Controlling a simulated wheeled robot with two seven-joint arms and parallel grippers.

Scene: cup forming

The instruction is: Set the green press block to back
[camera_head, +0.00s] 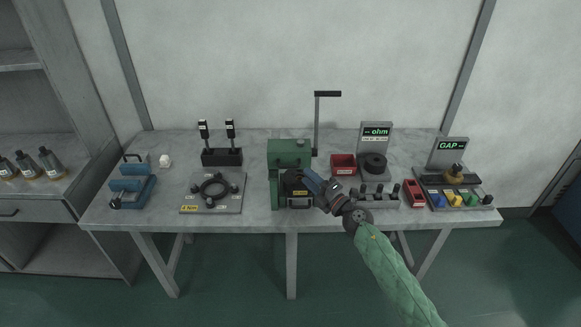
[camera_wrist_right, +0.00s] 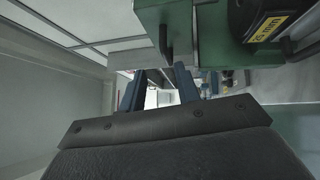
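The green block (camera_wrist_right: 208,45) fills the upper right there; contact cannot be told. My left gripper is not in view.
A tall black-handled lever (camera_head: 317,120) rises behind the block. A red bin (camera_head: 343,163) and the ohm display (camera_head: 376,133) stand to its right. A grey plate with a ring (camera_head: 236,205) lies left.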

